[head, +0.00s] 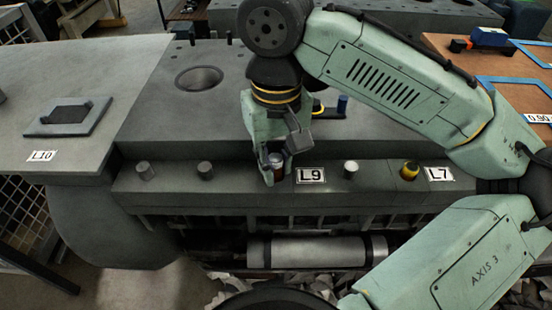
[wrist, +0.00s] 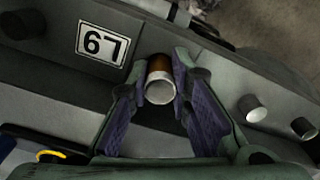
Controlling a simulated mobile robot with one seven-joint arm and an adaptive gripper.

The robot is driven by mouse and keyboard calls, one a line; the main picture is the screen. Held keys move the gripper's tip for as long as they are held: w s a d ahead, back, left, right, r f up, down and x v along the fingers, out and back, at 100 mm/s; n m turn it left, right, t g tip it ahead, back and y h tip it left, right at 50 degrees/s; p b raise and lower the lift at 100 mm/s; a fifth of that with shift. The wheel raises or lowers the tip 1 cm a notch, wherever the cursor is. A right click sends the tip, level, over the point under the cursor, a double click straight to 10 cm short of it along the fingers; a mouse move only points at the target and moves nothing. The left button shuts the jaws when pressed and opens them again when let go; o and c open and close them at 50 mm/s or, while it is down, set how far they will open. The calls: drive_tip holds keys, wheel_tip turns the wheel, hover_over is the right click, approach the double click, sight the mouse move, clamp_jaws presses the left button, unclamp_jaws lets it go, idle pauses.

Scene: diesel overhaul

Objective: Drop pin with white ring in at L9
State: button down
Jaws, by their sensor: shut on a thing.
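My gripper (head: 273,172) is shut on a metal pin (head: 276,160) above the front ledge of the engine block, just left of the L9 label (head: 311,175). In the wrist view the pin (wrist: 160,82) stands between the two fingertips (wrist: 159,88), with a pale round end facing the camera. The L9 label (wrist: 102,45) also shows there, upside down, left of the pin. The pin's lower end and any hole beneath it are hidden, so I cannot tell whether it is inserted.
Two grey pegs (head: 205,170) (head: 146,170) stand left on the ledge. A blue-ended tool (head: 342,104) lies behind. The L10 plate (head: 69,117) lies far left.

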drive_tip(key=shift+f, duration=0.2)
drive_tip(key=shift+f+b, duration=0.25)
drive_tip(key=shift+b, duration=0.05)
drive_tip(key=c, duration=1.4)
unclamp_jaws()
drive_tip(key=shift+o, duration=0.6)
drive_tip(key=o, duration=0.3)
wheel_tip(320, 180, up, 7)
drive_tip(key=p, duration=0.7)
